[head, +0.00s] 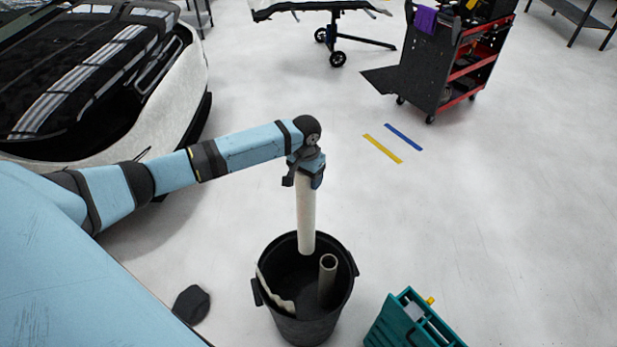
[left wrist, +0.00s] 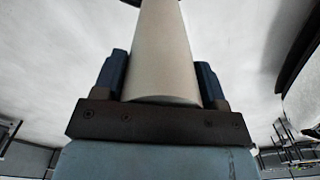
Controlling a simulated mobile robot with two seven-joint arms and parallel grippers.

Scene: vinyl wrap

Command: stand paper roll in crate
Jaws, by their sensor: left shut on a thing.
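A long pale paper roll (head: 306,218) hangs upright from my left gripper (head: 305,172). The gripper is shut on its upper end, and the left wrist view shows the roll (left wrist: 163,55) between the two blue fingers (left wrist: 162,82). The roll's lower end is over the mouth of a round black bin-like crate (head: 312,330), at or just inside the far rim; I cannot tell how deep. The crate holds another upright tube (head: 327,279) at its right side and a pale torn-edged sheet (head: 276,295) at its left. The crate's floor is mostly hidden. My right gripper is not seen.
A teal box (head: 385,328) stands right of the crate. A dark lump (head: 191,304) lies on the floor to its left. A car (head: 100,85) is at the far left, a red-and-black tool cart (head: 455,65) at the back right.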

